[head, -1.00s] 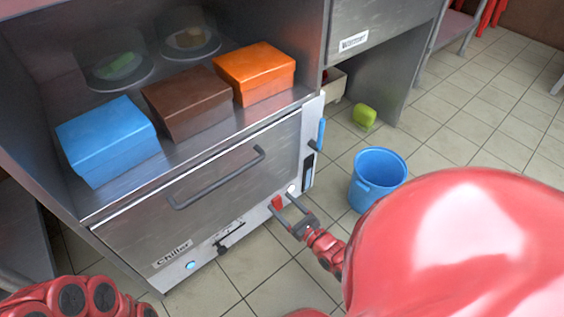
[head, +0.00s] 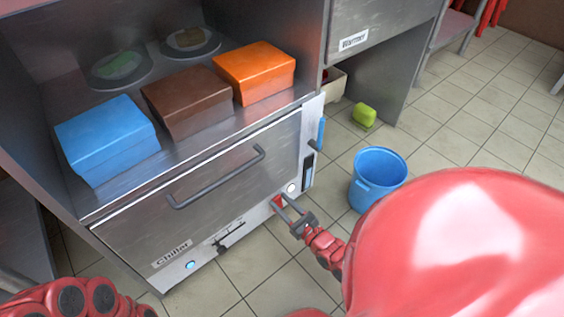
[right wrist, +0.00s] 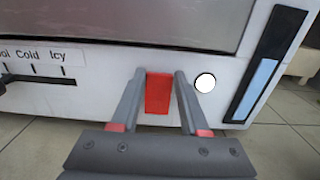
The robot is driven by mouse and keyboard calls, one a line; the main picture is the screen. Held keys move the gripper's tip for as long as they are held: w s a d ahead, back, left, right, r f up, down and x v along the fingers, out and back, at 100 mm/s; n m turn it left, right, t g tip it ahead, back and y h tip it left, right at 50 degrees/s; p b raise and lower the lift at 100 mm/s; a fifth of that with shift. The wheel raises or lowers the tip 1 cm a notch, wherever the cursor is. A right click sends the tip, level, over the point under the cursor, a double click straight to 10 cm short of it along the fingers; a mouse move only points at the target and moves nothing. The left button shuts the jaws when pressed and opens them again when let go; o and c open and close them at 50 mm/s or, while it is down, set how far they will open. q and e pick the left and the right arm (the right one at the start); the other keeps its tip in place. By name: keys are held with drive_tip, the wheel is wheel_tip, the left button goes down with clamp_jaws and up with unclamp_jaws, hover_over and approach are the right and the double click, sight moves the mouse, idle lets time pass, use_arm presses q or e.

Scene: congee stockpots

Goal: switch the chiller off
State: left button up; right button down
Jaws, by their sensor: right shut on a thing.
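The chiller (head: 215,165) is a steel unit with a grey bar handle and a "Chiller" label at its lower left. On its bottom strip is a red switch (right wrist: 158,93), between the fingers of my right gripper (right wrist: 159,90). The right gripper also shows in the head view (head: 284,202), shut on the red switch. A white round light or button (right wrist: 205,83) is just right of the switch. A slider (right wrist: 22,80) marked with words including "Cold" and "Icy" is to its left. My left arm's red hand part (head: 75,298) is at the lower left; its fingertips are not visible.
Blue (head: 106,138), brown (head: 187,100) and orange (head: 254,72) boxes stand on the shelf above the chiller, with two round plates behind. A blue bucket (head: 377,176) stands on the tiled floor to the right. A green object (head: 364,115) lies beyond it.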

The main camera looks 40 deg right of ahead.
drive_tip(key=shift+f+t+b, duration=0.25)
drive_tip(key=shift+t+b, duration=0.05)
drive_tip(key=shift+t, duration=0.4)
drive_tip(key=shift+s+d+f+t, duration=0.15)
drive_tip(key=shift+s+d+t, duration=0.05)
drive_tip(key=shift+t, duration=0.7)
drive_tip(key=shift+s+f+t, duration=0.1)
drive_tip(key=shift+s+t, duration=0.1)
drive_tip(key=shift+t, duration=0.2)
drive_tip(key=shift+c, duration=2)
unclamp_jaws()
drive_tip(key=shift+s, duration=0.1)
drive_tip(key=shift+a, duration=0.1)
